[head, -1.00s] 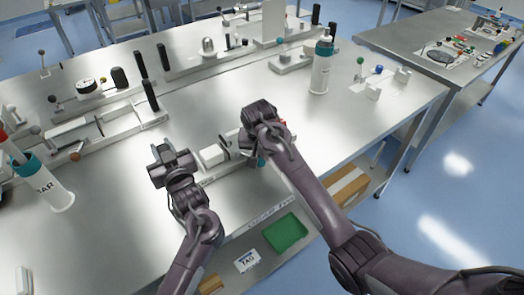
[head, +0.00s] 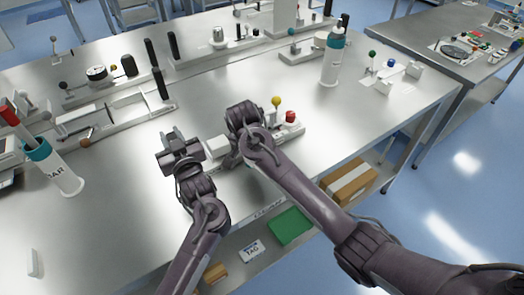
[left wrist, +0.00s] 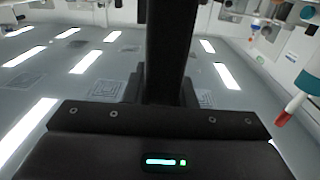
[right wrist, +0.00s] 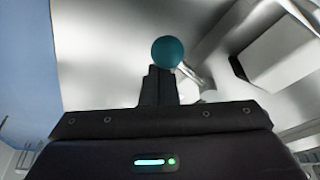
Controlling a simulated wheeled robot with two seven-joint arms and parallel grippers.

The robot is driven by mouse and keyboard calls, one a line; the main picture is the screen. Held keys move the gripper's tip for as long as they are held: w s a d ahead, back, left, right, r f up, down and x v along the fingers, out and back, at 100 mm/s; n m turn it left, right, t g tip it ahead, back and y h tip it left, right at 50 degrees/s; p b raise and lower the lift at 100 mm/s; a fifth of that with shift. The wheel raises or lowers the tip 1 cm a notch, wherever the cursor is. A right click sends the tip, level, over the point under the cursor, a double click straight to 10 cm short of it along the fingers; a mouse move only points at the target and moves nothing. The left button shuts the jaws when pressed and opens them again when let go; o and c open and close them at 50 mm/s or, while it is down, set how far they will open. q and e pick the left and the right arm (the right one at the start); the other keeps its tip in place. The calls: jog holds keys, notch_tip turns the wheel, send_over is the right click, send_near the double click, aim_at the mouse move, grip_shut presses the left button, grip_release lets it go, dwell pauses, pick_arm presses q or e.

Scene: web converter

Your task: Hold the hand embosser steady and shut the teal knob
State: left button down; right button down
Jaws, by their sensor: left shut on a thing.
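The hand embosser, a pale base with a white block (head: 218,147), a yellow ball knob (head: 276,101) and a red knob (head: 290,116), stands near the table's front edge. My left gripper (head: 178,143) is at its left end, shut on a dark part of it; a dark upright bar fills the middle of the left wrist view (left wrist: 170,50). My right gripper (head: 243,115) is over its middle and hides part of it. In the right wrist view, the teal knob (right wrist: 168,52) sits right at the tips of my shut fingers (right wrist: 158,86). In the head view the teal knob is hidden.
A teal-topped white bottle (head: 332,60) stands behind right, another (head: 55,170) at the left. Other lever fixtures (head: 110,115) fill the back left. A green tray (head: 290,226) lies on the lower shelf.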

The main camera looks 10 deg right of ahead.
pick_arm(q)
jog(key=shift+s+f, duration=0.1)
jog(key=shift+f, duration=0.55)
pick_arm(e)
jog(key=shift+s+a+f, duration=0.15)
jog(key=shift+s+a, duration=0.1)
jog(key=shift+a, duration=0.5)
pick_arm(q)
jog(key=shift+d, duration=0.1)
pick_arm(e)
jog(key=shift+a, duration=0.15)
pick_arm(q)
jog(key=shift+s, duration=0.1)
pick_arm(e)
notch_tip(320, 180, up, 10)
jog(key=a, duration=0.2)
jog(key=shift+s+a, duration=0.2)
jog(key=shift+s, duration=0.25)
pick_arm(q)
jog(key=shift+a+r+p, duration=0.2)
jog(key=shift+r+p, duration=0.15)
pick_arm(e)
jog(key=shift+w+r, duration=0.1)
jog(key=shift+r, duration=0.2)
